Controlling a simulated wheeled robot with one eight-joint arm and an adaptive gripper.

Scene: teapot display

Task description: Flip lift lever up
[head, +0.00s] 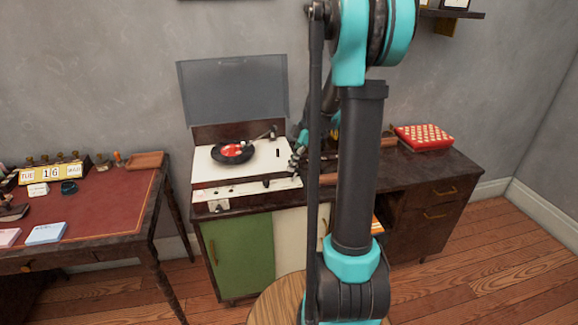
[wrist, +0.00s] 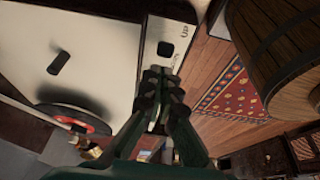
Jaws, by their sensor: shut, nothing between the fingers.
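The record player (head: 205,180) sits on the cabinet, with a black record (head: 240,153) with a red label on its white deck. A small upright black piece, apparently the lift lever (head: 277,153), stands on the deck right of the record. In the wrist view a short black lever (wrist: 60,62) lies across the white deck, and the record's edge (wrist: 75,112) shows below it. My gripper (head: 298,157) is at the deck's right side. In the wrist view my gripper (wrist: 160,82) is shut and empty, over the front strip, apart from the lever.
A clear lid (head: 230,90) stands open behind the deck. The front strip has a black square button (wrist: 165,48). A red box (head: 424,136) stands on the cabinet's right. A desk (head: 100,195) stands left. A wooden barrel (wrist: 285,45) is in the wrist view.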

